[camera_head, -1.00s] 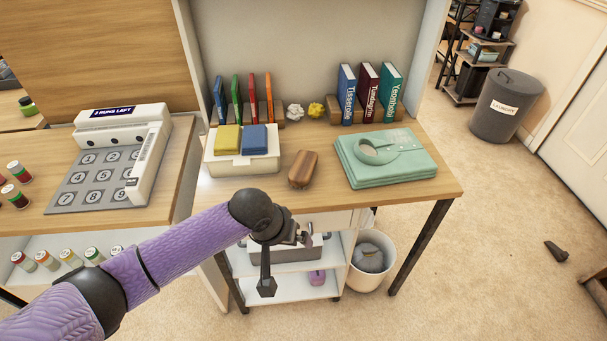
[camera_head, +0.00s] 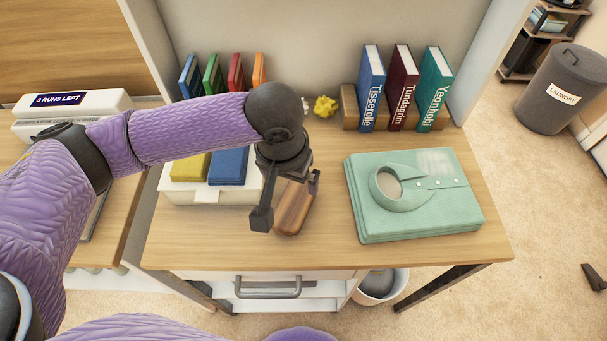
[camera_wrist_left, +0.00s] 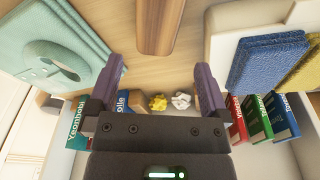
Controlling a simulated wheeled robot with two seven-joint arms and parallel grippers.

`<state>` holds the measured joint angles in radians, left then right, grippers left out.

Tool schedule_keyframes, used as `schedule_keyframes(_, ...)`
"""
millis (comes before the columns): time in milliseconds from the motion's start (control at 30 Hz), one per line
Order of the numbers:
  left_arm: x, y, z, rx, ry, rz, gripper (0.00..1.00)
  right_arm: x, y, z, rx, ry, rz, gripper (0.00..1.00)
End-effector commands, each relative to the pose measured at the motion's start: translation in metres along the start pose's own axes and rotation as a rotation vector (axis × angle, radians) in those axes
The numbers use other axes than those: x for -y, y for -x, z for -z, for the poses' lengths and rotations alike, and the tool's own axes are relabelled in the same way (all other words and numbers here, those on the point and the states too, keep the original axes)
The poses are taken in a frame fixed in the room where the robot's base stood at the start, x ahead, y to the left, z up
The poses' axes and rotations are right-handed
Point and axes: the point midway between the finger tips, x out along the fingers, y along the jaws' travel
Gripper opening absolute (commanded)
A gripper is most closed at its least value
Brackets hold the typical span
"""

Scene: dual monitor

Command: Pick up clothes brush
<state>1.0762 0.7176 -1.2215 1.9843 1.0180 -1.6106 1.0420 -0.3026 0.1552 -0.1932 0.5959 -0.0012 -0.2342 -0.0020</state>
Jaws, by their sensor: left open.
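The clothes brush (camera_head: 294,208) is a brown, wood-striped block lying on the wooden desk, partly hidden behind my left gripper in the head view. My left gripper (camera_head: 287,198) is open and empty, over the brush's near left side. In the left wrist view, the brush (camera_wrist_left: 158,24) shows at the top centre, in line with the gap between the two spread fingers (camera_wrist_left: 159,70) and beyond their tips. I cannot tell the exact height between fingers and brush. My right gripper is not in view.
A folded green shirt (camera_head: 440,205) lies right of the brush. A white box (camera_head: 195,190) with yellow and blue cloths stands left of it. Books (camera_head: 405,90) and crumpled paper (camera_head: 326,106) stand behind. The desk front (camera_head: 330,250) is clear.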

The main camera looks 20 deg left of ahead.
Motion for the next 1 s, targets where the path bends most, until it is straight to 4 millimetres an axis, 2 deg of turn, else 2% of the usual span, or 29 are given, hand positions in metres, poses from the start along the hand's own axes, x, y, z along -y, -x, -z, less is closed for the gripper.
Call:
schedule_keyframes(267, -0.001, -0.053, -0.002, 0.005, -0.001, 0.0, 1.0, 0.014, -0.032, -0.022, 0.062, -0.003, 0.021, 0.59)
schedule_keyframes(367, -0.001, -0.067, -0.003, 0.003, -0.001, -0.001, 1.0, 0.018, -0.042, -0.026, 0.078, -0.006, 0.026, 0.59)
schedule_keyframes(500, -0.002, -0.097, -0.006, 0.005, -0.002, 0.0, 1.0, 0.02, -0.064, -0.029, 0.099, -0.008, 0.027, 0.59)
schedule_keyframes(567, -0.002, -0.103, -0.006, 0.003, -0.001, 0.001, 1.0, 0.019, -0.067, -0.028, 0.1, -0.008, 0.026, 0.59)
schedule_keyframes(733, -0.002, -0.099, -0.005, -0.001, -0.002, 0.001, 1.0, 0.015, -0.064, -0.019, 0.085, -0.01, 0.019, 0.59)
schedule_keyframes(767, -0.002, -0.099, -0.005, -0.001, -0.002, 0.001, 0.98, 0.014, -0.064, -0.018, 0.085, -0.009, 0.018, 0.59)
schedule_keyframes(1000, -0.002, -0.098, -0.005, -0.001, -0.002, 0.0, 0.47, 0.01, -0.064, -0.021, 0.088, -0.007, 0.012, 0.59)
